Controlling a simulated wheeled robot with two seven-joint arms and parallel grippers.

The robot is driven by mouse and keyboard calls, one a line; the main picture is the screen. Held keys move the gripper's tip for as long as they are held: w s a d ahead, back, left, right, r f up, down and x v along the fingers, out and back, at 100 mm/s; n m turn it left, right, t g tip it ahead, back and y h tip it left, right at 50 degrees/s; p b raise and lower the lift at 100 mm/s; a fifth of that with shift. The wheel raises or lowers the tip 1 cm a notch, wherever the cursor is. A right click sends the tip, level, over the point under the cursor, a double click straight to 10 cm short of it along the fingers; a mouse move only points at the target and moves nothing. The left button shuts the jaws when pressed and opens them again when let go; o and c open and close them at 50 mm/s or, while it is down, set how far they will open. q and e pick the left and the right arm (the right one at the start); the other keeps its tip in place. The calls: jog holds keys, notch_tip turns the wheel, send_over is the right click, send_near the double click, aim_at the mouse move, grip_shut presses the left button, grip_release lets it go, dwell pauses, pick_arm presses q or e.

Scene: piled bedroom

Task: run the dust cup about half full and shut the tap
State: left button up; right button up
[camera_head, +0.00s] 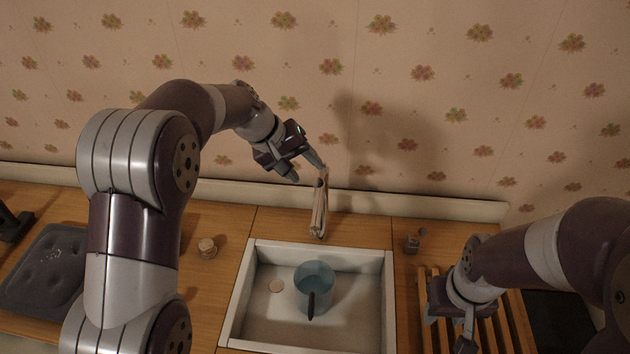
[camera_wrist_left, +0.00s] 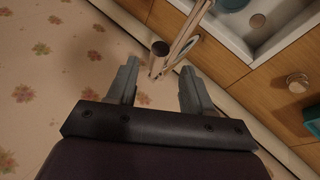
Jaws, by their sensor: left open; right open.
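The dust cup (camera_head: 315,280) is a clear blue cup with a dark handle, standing in the white sink (camera_head: 255,320) below the tap. Part of it shows at the top of the left wrist view (camera_wrist_left: 232,4). The tap (camera_head: 319,212) rises behind the sink, its spout pointing toward the basin; it also shows in the left wrist view (camera_wrist_left: 185,35). My left gripper (camera_head: 305,170) is open beside the top of the tap, which lies just ahead of its fingers. I cannot tell whether they touch. My right gripper (camera_head: 466,325) is open and empty over the slatted rack. The water level is unclear.
A wooden slatted rack (camera_head: 507,325) lies right of the sink. A small grey object (camera_head: 412,244) is at the back right. The patterned wall is close behind the tap.

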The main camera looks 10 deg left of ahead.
pick_arm(q)
jog(key=p+v, duration=0.1)
jog(key=v, duration=0.5)
jog(key=shift+p, duration=0.4)
jog(key=shift+a, duration=0.1)
jog(key=s+a+f+m+y, duration=0.1)
jog(key=s+a+f, duration=0.1)
jog(key=s+f, duration=0.2)
jog(key=s+a+f+m+g+y, duration=0.1)
jog(key=s+f, duration=0.3)
jog(key=s, duration=0.7)
jog(key=s+a+f+m+g+y, duration=0.1)
jog(key=s+a+f+y, duration=0.1)
jog(key=s, duration=0.6)
notch_tip(320, 180, down, 3)
jog(key=shift+a+r+y, duration=0.1)
jog(key=shift+a+y, duration=0.3)
jog(key=shift+y, duration=0.3)
